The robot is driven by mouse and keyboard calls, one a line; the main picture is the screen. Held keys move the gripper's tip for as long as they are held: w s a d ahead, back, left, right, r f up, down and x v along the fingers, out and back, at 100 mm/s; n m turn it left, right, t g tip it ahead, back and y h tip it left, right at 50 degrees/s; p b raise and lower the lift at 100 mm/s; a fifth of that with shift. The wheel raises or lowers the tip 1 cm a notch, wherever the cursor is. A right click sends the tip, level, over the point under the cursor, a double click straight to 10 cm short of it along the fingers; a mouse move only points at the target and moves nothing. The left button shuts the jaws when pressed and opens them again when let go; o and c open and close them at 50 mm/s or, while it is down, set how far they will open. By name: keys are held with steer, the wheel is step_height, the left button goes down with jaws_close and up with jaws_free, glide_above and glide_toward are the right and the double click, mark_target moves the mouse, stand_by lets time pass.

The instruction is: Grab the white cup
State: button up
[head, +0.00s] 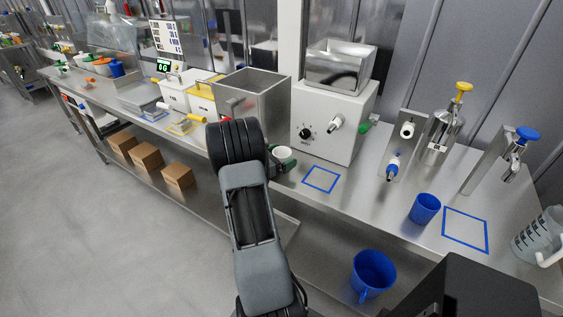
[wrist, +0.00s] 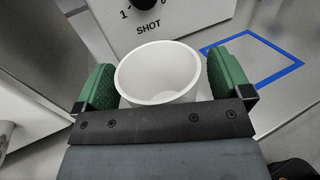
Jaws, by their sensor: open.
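The white cup (wrist: 158,75) stands upright in the middle of the wrist view, with its open top and empty inside showing. My gripper (wrist: 165,88) is open, with one green finger on each side of the cup. A small gap seems to show on the left side; whether the right finger touches the cup I cannot tell. The cup's lower front is hidden behind the dark gripper plate. In the head view the cup (head: 282,153) is small and partly covered by my gripper (head: 281,160), on the steel counter (head: 345,185).
A white machine with a dial (head: 328,120) stands just behind the cup. A blue taped square (head: 321,179) lies to its right. A steel bin (head: 250,97) is to the left. A blue cup (head: 424,209) stands farther right, and a blue jug (head: 372,274) sits lower down.

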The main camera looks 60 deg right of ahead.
steer(key=shift+c, duration=0.4)
steer(key=c, duration=0.9)
